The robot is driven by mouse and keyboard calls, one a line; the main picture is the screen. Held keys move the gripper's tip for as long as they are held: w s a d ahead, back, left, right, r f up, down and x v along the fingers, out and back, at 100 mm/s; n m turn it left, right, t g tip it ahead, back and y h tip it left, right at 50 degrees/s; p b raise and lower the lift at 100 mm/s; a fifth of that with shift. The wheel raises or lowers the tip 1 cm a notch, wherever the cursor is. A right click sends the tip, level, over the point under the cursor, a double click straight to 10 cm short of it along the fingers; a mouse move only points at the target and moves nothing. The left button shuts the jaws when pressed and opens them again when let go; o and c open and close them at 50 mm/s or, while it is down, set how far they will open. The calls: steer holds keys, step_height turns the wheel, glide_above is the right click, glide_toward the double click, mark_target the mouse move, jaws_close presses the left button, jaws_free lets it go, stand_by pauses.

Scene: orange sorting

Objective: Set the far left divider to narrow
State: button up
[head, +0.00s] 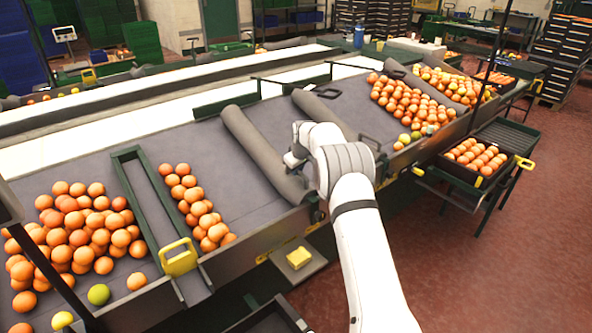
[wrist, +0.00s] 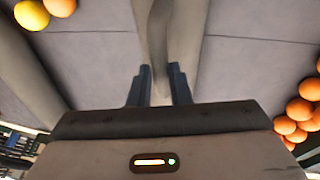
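The leftmost grey padded divider (head: 262,150) lies slanted across the sorting table, running from the back edge to the front edge. My gripper (head: 290,158) is at its right side, over its front half. In the wrist view my gripper (wrist: 161,70) has its two dark fingers apart, with a narrow strip of the grey divider (wrist: 185,25) showing between them. The divider spreads wider than the fingers beyond their tips. Whether the fingers press on it cannot be told. My wrist hides part of the divider's surroundings in the head view.
A second grey divider (head: 325,113) lies to the right; the belt between the two is empty. A green-framed chute (head: 146,205) with a yellow handle (head: 178,258) stands at left, with oranges on both sides. More oranges (head: 412,105) lie at right. A tray of oranges (head: 476,158) sits off the front edge.

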steer(key=shift+o, duration=1.4)
steer(key=shift+w+d, duration=0.15)
steer(key=shift+d, duration=0.15)
steer(key=shift+o, duration=0.8)
steer(key=shift+a, duration=0.1)
steer(key=b+v, duration=0.1)
steer(key=v, duration=0.6)
steer(key=shift+r+b, duration=0.35)
steer(key=shift+r, duration=0.05)
